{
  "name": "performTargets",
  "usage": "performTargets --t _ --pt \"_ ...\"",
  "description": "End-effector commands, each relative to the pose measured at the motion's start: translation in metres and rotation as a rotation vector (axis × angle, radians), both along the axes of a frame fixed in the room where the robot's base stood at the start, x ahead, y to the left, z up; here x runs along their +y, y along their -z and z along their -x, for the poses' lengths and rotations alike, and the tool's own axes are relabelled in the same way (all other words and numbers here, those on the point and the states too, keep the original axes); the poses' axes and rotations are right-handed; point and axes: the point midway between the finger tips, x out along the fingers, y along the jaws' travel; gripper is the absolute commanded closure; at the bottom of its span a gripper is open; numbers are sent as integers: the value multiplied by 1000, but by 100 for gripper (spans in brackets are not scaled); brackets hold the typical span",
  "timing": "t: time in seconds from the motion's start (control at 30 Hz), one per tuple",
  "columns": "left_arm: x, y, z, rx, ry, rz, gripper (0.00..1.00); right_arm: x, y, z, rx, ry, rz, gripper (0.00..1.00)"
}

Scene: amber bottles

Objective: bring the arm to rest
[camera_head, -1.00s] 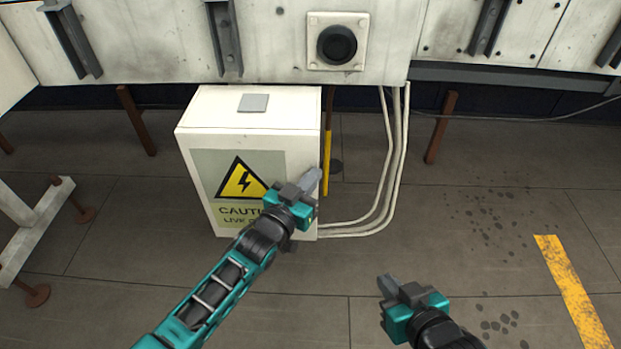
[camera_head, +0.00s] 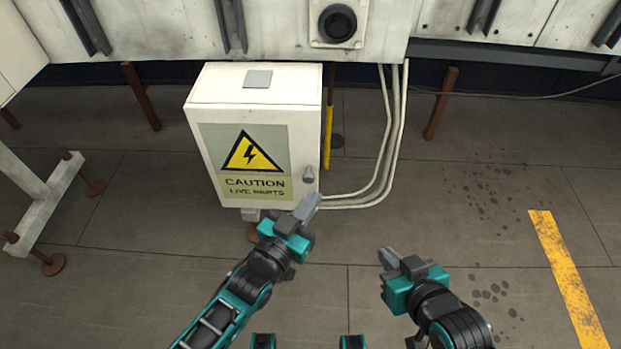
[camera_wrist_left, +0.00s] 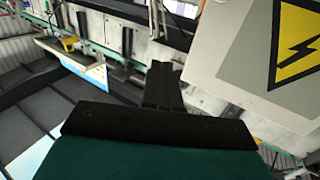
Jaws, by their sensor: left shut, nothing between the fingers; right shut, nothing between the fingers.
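My left gripper (camera_head: 305,209) is shut and empty, in front of and below the electrical box in the head view. Its closed fingers also show in the left wrist view (camera_wrist_left: 162,85). My right gripper (camera_head: 385,256) is shut and empty, lower and to the right, above the floor. Neither gripper holds anything. No amber bottles show in these views.
A white electrical box (camera_head: 301,130) with a yellow caution label (camera_head: 250,155) stands ahead. White pipes (camera_head: 385,150) run along its right side. The floor at the right, with a yellow stripe (camera_head: 560,265), is clear.

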Motion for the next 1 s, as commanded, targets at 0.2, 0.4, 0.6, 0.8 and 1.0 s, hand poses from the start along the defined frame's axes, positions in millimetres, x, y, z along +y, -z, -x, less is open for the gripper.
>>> performTargets --t 0.2,0.4,0.6,0.8,1.0 --pt "2 0 3 11 -6 -5 100 0 -2 -1 -4 0 0 100" --pt "28 6 7 168 -76 -76 100 0 -1 -1 -2 0 -1 100" --pt "80 13 32 441 -177 -195 100 0 0 1 1 1 -1 100" --pt "134 11 80 721 -260 -306 100 0 0 2 3 0 0 100" --pt "171 0 127 924 -308 -382 100 0 0 2 4 0 0 100"
